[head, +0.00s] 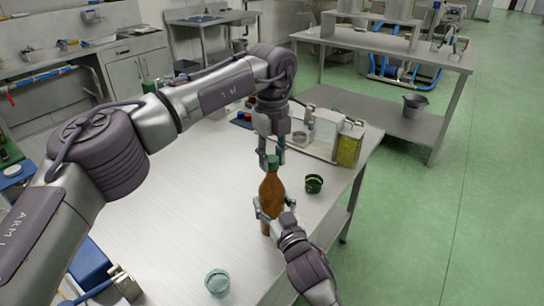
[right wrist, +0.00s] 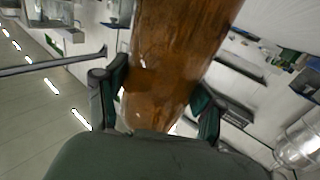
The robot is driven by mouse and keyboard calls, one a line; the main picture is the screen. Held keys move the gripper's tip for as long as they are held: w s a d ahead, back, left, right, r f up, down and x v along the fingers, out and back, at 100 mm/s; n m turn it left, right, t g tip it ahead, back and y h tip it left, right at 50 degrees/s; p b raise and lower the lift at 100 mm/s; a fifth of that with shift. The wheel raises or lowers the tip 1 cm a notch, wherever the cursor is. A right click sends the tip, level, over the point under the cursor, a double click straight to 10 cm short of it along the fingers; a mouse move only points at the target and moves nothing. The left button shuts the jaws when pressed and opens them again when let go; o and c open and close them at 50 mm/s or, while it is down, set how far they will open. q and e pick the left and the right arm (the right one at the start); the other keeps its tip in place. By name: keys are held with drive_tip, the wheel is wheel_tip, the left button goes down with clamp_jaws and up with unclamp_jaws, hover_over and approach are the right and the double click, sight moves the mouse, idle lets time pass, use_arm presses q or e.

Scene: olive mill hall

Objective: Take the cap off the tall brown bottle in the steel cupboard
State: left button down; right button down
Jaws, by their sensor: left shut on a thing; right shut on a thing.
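The tall brown bottle (head: 271,192) is upright over the front right part of the steel table (head: 180,200); no cupboard is around it. Its green cap (head: 271,161) is at the top of the neck. My left gripper (head: 272,150) points down from above and is shut on the cap. My right gripper (head: 268,209) is shut around the lower body of the bottle from the front. In the right wrist view the brown bottle (right wrist: 178,60) fills the middle between the two fingers (right wrist: 158,100).
A dark green cup (head: 314,184) stands just right of the bottle. A pale green cup (head: 217,282) is near the front edge. A metal unit (head: 310,135) and a yellow-green container (head: 349,148) stand at the back right. The table's left middle is clear.

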sight(272, 159)
use_arm(q)
drive_tip(key=shift+r, duration=0.2)
drive_tip(key=shift+r, duration=0.85)
drive_tip(key=shift+r, duration=2.05)
use_arm(e)
drive_tip(key=shift+c, duration=0.3)
unclamp_jaws()
